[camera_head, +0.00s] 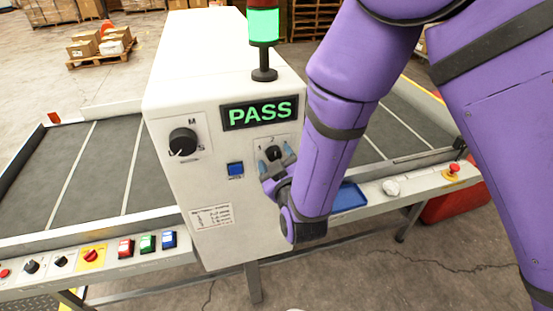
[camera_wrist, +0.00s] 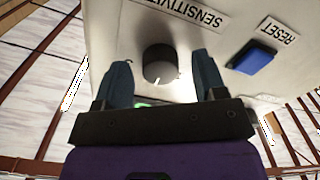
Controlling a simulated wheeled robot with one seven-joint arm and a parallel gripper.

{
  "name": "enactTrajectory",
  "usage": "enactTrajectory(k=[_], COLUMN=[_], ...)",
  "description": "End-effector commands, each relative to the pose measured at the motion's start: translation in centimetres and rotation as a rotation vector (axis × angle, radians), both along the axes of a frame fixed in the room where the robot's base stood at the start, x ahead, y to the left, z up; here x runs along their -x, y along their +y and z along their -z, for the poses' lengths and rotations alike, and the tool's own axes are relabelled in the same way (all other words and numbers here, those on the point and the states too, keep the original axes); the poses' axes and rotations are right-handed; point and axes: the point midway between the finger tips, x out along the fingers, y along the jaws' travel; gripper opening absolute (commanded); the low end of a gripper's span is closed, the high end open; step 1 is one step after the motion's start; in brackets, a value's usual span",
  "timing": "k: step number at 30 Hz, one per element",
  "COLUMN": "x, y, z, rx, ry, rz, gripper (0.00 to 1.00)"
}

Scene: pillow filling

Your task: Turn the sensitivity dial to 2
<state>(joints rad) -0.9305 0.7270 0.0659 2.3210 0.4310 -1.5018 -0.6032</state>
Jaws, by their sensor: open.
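The sensitivity dial (camera_head: 273,153) is a small black knob on a pale plate on the white machine's front, below the green PASS display. In the wrist view, the round dark dial (camera_wrist: 160,66) sits beside the SENSITIVITY label, with a white pointer mark at its edge. Its scale numbers are too small or hidden to read. My gripper (camera_head: 278,161) is open at the dial, with one blue fingertip on each side. In the wrist view, my gripper (camera_wrist: 160,75) shows its fingers flanking the dial, with visible gaps.
A larger black dial (camera_head: 182,142) marked M and S is at left on the panel. A blue reset button (camera_head: 235,169) is left of my gripper. The white machine (camera_head: 205,100) straddles a conveyor (camera_head: 100,175); more buttons line its front rail. A green-lit lamp (camera_head: 264,25) stands on top.

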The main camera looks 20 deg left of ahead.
Motion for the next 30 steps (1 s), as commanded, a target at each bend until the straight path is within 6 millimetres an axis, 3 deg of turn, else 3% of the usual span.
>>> enactTrajectory(k=[16,21,30], x=[7.6,8.7,8.9], y=[-4.6,-5.3,-5.4], z=[0.0,0.0,0.0], rx=[0.002,0.001,0.000], ry=[0.001,0.002,0.000], rz=[-0.002,-0.001,-0.001], gripper=[0.65,0.65,0.65])
